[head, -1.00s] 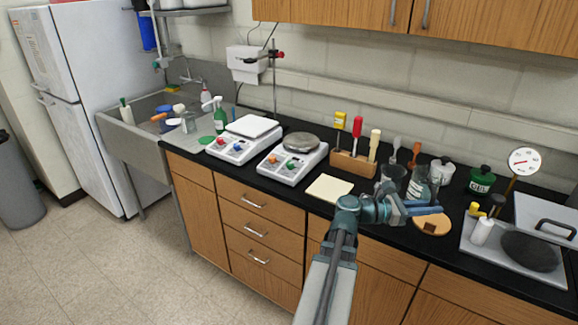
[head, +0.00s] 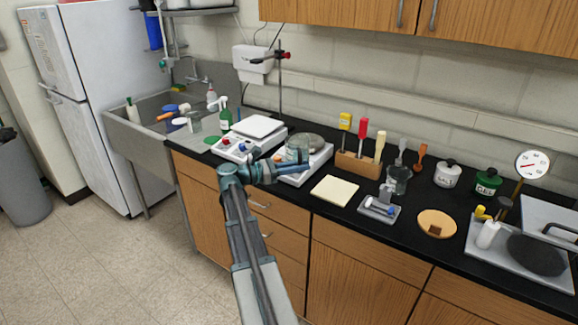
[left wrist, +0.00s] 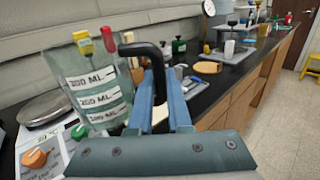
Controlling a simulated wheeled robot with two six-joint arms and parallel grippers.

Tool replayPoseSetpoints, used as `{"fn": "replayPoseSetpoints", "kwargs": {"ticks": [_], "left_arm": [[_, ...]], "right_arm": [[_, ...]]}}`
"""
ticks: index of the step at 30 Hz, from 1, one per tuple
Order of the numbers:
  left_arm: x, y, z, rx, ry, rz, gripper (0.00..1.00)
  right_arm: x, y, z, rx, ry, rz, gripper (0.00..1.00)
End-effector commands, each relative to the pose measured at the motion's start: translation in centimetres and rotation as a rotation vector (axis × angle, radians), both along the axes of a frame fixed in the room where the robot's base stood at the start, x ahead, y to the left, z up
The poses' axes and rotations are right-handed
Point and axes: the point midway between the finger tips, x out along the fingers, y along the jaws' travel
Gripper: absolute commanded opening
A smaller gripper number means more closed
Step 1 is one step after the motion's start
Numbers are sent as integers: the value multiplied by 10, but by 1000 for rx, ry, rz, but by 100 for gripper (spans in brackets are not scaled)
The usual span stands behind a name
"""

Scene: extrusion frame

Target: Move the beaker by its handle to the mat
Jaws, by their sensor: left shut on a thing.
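A pale square mat (head: 334,190) lies flat and empty on the black counter, right of the gripper. My right gripper is out of view.
A wooden tool block (head: 357,163) stands behind the mat. A small grey tray (head: 380,210) and round board (head: 437,224) lie right of it.

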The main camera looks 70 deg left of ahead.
Motion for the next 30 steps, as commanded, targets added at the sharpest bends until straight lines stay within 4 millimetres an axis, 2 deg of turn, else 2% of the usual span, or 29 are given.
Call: {"fn": "replayPoseSetpoints", "kwargs": {"ticks": [3,10,17,30], "left_arm": [[-18,13,0,1,0,12,0],[-29,18,0,1,-1,18,0],[-25,15,0,1,-1,17,0],[-5,-4,0,0,0,16,0]], "right_arm": [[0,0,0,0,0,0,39],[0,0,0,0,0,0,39],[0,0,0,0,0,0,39],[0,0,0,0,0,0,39]]}}
